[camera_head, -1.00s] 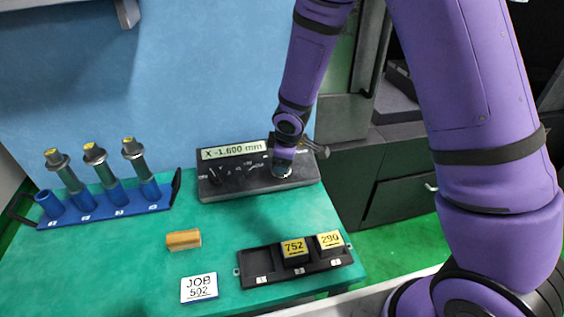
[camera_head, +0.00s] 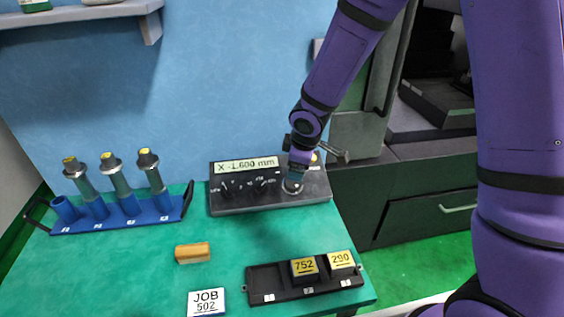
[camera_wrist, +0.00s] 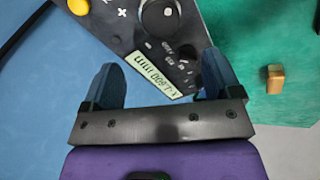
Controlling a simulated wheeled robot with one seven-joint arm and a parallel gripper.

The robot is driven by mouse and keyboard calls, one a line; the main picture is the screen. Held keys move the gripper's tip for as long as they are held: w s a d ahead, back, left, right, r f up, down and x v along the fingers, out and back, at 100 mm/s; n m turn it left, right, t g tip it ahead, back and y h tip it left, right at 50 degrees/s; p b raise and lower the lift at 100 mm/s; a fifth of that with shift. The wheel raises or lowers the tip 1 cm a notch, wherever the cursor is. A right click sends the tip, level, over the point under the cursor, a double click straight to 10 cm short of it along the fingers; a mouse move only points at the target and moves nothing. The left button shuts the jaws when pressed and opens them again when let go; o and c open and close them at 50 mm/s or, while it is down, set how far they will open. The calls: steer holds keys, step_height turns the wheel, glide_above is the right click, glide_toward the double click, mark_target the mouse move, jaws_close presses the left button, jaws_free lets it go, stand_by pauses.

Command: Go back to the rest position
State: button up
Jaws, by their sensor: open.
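My gripper (camera_wrist: 160,85) is open and empty in the wrist view, its two dark fingers apart. Beyond them is the black control box (camera_wrist: 150,30), with its knobs and a display reading X -1.600 mm. In the head view my purple arm reaches down to the right part of the control box (camera_head: 235,204), and its end hides part of that box. I cannot tell whether my gripper touches the box.
A blue rack (camera_head: 115,222) with several holders stands at the left. A brass block (camera_head: 192,252), a JOB 502 card (camera_head: 206,301) and a black tray (camera_head: 262,280) with blocks 752 (camera_head: 304,268) and 290 (camera_head: 341,261) lie in front. A shelf (camera_head: 75,14) overhangs the upper left.

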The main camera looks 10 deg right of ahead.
steer(key=s+d+r+m+h, duration=0.1)
steer(key=s+d+r+m, duration=0.3)
steer(key=r, duration=0.5)
steer(key=s+d+r+m, duration=0.2)
steer(key=s+d+r, duration=0.2)
steer(key=d+r, duration=0.3)
steer(key=s+d+r+m, duration=0.1)
steer(key=s+r+m, duration=0.1)
steer(key=s, duration=0.4)
steer(key=s+d+r+m, duration=0.1)
steer(key=s+r+m, duration=0.2)
steer(key=s+r, duration=0.2)
steer(key=s+d+r+m+t, duration=0.1)
steer(key=s+r+m, duration=0.1)
steer(key=s, duration=0.6)
steer(key=shift+s+d+r+y, duration=0.3)
steer(key=shift+d+r, duration=0.05)
steer(key=shift+r, duration=0.55)
